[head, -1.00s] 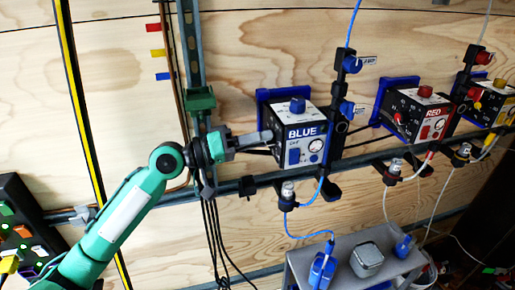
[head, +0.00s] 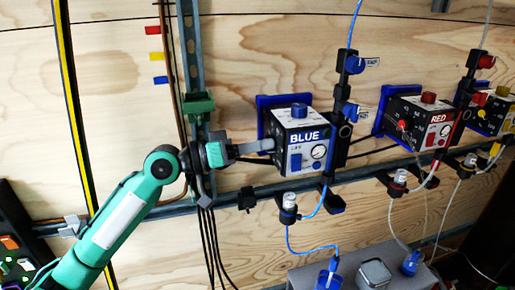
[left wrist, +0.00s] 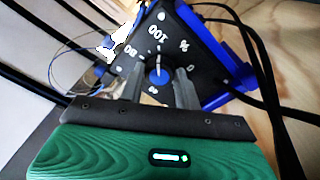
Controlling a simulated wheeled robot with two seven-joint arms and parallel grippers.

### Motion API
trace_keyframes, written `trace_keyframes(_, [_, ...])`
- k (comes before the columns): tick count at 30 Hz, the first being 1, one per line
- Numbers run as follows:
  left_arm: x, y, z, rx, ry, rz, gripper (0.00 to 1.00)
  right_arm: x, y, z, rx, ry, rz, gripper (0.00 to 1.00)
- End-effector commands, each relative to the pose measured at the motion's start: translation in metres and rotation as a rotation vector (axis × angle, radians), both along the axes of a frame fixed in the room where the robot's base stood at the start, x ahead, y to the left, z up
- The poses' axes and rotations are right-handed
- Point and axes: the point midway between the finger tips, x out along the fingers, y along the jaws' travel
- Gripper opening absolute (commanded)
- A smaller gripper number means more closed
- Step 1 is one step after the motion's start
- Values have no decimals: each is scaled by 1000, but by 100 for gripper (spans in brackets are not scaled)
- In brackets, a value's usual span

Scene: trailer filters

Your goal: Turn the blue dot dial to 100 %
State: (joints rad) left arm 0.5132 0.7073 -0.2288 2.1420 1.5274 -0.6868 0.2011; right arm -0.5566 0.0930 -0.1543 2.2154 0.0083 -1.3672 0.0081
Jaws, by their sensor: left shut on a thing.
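The blue dot dial (left wrist: 158,77) shows in the left wrist view on the black side face of the BLUE box (head: 301,140), with a white mark on it. Printed numbers surround it, including 100 with a % sign. The white mark points up toward the 100 % print; its exact setting is hard to read. My left gripper (left wrist: 160,88) is shut on the dial, one finger on each side. In the head view my left gripper (head: 262,147) reaches the box's left side, where the dial is hidden. My right gripper is not in view.
The RED box (head: 418,122) and a yellow-marked box (head: 494,114) are mounted to the right. A grey rail (head: 235,188) runs below the boxes. Black cables (head: 207,235) hang below my left wrist. A grey shelf (head: 310,272) holds blue plugs and a metal cup.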

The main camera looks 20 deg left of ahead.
Motion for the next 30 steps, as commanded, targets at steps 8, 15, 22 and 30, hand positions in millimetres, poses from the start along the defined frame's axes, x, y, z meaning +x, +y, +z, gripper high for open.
trace_keyframes(8, [0,-1,-2,5,2,-2,10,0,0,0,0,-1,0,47])
trace_keyframes(15, [0,0,-1,3,1,-1,55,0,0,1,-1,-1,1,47])
trace_keyframes(22, [-1,1,-1,2,0,0,55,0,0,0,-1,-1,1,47])
trace_keyframes(30, [-19,31,-7,4,3,3,55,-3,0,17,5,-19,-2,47])
